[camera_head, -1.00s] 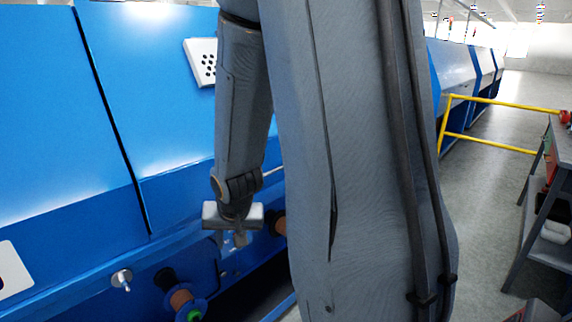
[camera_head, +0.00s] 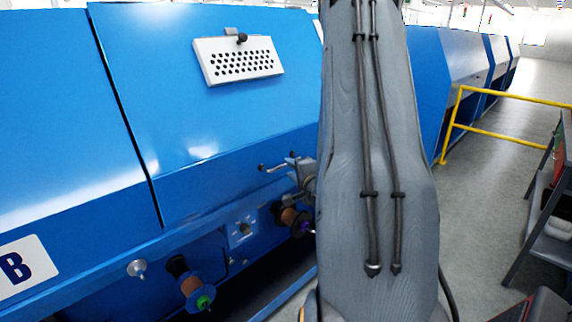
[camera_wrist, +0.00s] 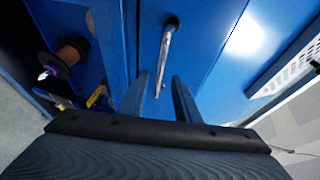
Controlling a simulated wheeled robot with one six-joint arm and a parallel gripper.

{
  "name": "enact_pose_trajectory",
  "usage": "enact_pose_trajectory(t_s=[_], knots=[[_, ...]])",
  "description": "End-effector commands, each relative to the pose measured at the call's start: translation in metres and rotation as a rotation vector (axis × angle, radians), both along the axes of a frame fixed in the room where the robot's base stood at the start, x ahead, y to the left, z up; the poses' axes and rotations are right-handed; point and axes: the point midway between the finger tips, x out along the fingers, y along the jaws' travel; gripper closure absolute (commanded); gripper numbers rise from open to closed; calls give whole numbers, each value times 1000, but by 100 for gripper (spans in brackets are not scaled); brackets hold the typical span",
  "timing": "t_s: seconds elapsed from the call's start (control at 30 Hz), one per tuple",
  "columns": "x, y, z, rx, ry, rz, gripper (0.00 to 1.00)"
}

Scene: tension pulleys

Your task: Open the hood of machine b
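Machine b is the blue machine with the white "B" sign (camera_head: 20,266) in the head view. Its blue hood (camera_head: 190,120) is down, its lower edge along the machine's front. A thin metal bar handle (camera_head: 276,167) sits low on the hood. In the wrist view the handle (camera_wrist: 165,50) runs lengthwise in line with the gap between my fingers. My gripper (camera_wrist: 161,86) is open, its two fingers apart. I cannot tell whether the handle's near end is between them. In the head view my gripper is beside the handle's right end, mostly hidden by my arm.
A white perforated plate (camera_head: 238,62) is on the hood. Orange-brown spools (camera_head: 191,286) and a metal knob (camera_head: 137,268) stick out of the front below it. A yellow rail (camera_head: 500,138) and a grey rack (camera_head: 545,200) stand at the right, with clear floor between.

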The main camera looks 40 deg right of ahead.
Motion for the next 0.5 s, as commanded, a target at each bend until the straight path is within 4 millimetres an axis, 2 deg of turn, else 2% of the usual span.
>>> enact_pose_trajectory(t_s=[0.1,0.3,0.5], knots=[[19,-5,-3,-1,1,3,71],[44,-13,-8,-1,1,2,71],[54,-17,-11,-1,2,1,71]])
